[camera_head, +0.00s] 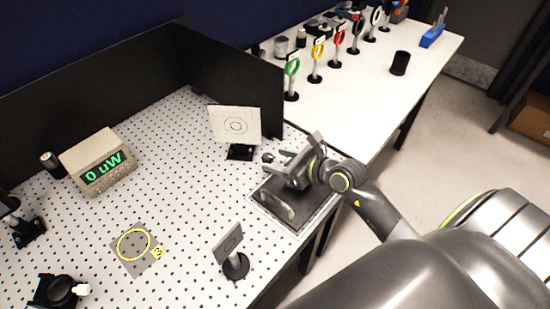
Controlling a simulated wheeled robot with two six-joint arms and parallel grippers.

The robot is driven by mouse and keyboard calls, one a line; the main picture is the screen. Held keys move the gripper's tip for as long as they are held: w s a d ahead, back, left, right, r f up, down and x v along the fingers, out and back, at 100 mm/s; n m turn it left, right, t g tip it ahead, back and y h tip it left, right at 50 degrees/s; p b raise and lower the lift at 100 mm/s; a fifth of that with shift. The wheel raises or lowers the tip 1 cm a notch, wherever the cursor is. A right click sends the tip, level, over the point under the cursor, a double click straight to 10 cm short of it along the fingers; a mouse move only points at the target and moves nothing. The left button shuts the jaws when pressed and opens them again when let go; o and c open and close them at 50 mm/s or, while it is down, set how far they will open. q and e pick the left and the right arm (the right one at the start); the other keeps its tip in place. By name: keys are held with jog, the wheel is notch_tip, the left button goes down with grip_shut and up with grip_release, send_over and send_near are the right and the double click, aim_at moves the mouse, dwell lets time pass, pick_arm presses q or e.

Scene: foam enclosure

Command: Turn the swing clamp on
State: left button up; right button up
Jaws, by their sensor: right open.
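My right gripper (289,165) reaches in from the right, open, above the dark square plate (318,212) at the right edge of the perforated table. A grey, rounded, shiny piece (278,207) lies on this plate, just below the gripper in the picture. It may be the swing clamp, but I cannot tell for certain. The gripper hides the far part of the plate, and I cannot tell whether it touches anything there. My left gripper is not in view.
A white target card (235,125) stands behind my gripper, and a grey card on a post (230,245) stands in front. A power meter reading 0 uW (98,160) and a yellow ring marking (134,244) are leftward. Black walls (235,90) edge the back.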

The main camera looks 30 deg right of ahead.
jog(key=shift+x, duration=0.95)
jog(key=c, duration=1)
jog(key=shift+o, duration=0.2)
jog(key=m+h+p, duration=0.1)
jog(key=p, duration=0.1)
jog(key=h+p, duration=0.1)
jog(key=p, duration=0.1)
jog(key=m+h+p, duration=0.1)
jog(key=p, duration=0.1)
jog(key=shift+s+a+r+m+t+p, duration=0.1)
jog(key=shift+a+r+m+t+p, duration=0.2)
jog(key=shift+t, duration=0.1)
jog(key=shift+f+h+p, duration=0.25)
jog(key=shift+h+p, duration=0.05)
jog(key=shift+p, duration=0.1)
jog(key=o, duration=1)
jog(key=shift+c, duration=0.2)
